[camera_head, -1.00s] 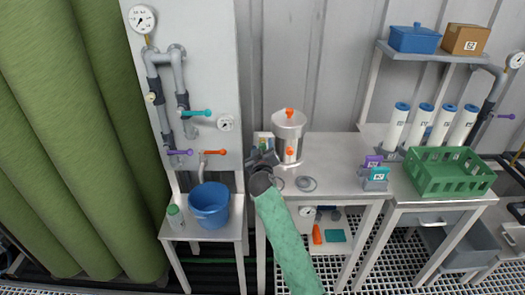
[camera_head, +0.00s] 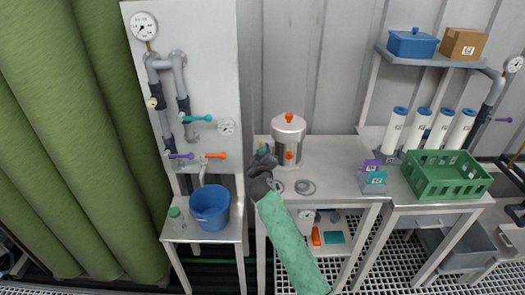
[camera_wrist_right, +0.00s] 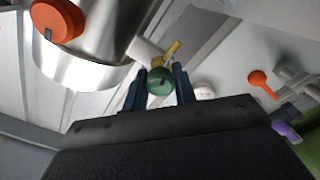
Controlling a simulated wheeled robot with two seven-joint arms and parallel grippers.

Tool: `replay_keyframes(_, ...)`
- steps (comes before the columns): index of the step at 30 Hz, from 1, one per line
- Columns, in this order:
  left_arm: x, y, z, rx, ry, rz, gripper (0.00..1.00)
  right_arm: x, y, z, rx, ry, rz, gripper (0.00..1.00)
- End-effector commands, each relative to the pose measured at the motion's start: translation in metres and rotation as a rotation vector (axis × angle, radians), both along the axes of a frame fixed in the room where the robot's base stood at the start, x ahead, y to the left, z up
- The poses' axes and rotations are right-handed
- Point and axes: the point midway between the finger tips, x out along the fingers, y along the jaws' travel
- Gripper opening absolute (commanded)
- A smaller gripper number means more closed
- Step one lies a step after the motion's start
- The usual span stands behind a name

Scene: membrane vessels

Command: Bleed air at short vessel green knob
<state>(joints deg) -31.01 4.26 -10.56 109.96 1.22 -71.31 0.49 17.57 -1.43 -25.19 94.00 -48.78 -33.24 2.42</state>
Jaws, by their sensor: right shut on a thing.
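The short vessel (camera_head: 288,148) is a steel cylinder with an orange knob on top and another on its front, standing at the left of the steel bench. It also fills the upper left of the right wrist view (camera_wrist_right: 88,72). The green knob (camera_wrist_right: 159,82) sits by a white stub and a yellow lever beside the vessel. My right gripper (camera_wrist_right: 160,86) has its two dark fingers on either side of the green knob, shut on it. In the head view my right gripper (camera_head: 262,156) is left of the vessel and mostly hides the knob. My left gripper is out of view.
A green crate (camera_head: 447,177) is at the right. The bench's middle is clear.

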Motion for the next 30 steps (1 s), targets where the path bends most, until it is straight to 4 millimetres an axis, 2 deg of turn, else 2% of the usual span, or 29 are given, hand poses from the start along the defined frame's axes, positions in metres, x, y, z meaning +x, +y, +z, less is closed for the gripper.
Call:
replay_keyframes(6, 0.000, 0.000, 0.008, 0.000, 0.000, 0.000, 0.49, 0.000, 0.000, 0.002, -0.076, 0.000, 0.000, 0.07)
replay_keyframes(15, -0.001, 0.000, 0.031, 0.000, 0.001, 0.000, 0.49, 0.000, 0.000, 0.003, -0.336, 0.001, 0.001, 0.07)
replay_keyframes(22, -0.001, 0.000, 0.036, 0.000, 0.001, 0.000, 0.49, 0.000, 0.000, 0.002, -0.414, -0.001, 0.000, 0.07)
replay_keyframes(30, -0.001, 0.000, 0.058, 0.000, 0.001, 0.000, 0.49, 0.000, 0.000, 0.004, -0.640, 0.000, 0.001, 0.07)
